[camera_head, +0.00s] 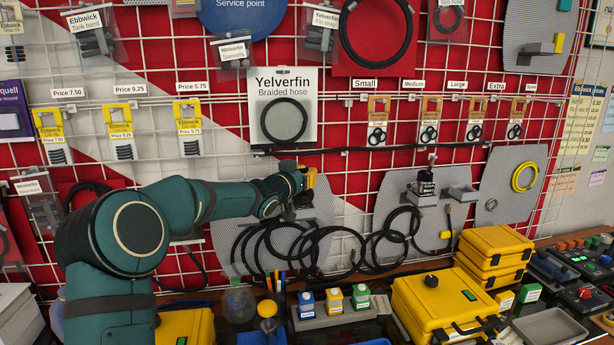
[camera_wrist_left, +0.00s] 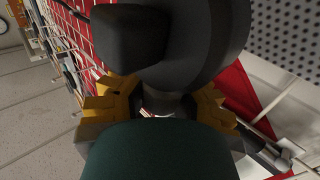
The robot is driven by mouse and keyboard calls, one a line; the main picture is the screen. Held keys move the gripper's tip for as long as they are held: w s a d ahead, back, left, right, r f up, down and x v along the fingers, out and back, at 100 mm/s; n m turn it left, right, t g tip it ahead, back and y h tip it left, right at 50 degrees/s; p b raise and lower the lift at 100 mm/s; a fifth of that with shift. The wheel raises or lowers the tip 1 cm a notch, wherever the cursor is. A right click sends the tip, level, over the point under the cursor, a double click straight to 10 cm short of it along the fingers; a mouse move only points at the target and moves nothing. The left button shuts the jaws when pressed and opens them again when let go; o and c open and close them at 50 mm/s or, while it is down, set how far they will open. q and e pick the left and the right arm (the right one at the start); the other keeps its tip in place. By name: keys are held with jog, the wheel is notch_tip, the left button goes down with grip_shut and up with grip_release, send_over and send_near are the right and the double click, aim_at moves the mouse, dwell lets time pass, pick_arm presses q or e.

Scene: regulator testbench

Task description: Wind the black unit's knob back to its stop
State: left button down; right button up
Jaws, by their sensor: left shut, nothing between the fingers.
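My left gripper (camera_head: 309,180) is at a grey perforated panel (camera_head: 318,215) on the wall grid, its yellow fingers pointing right. It is shut with nothing between its fingers. In the left wrist view, a large dark rounded body with a blocky part (camera_wrist_left: 140,35) fills the top, close beyond the yellow fingers (camera_wrist_left: 158,105). I cannot tell which part of it is the knob, or whether the fingers touch it. In the head view my gripper covers most of that spot. Another black unit (camera_head: 426,183) sits on the middle panel. My right gripper is not in view.
Black hoses (camera_head: 290,245) hang in loops below my left gripper. A yellow case (camera_head: 445,305) with a black knob on top stands on the bench, beside a tray of small bottles (camera_head: 333,318). Packaged hoses and price tags hang on the grid above.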

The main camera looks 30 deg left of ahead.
pick_arm(q)
jog(key=c, duration=0.7)
grip_release()
jog(key=s, duration=0.4)
jog(key=s+a, duration=0.1)
jog(key=s, duration=0.7)
jog(key=shift+a, duration=0.25)
jog(key=shift+f, duration=0.1)
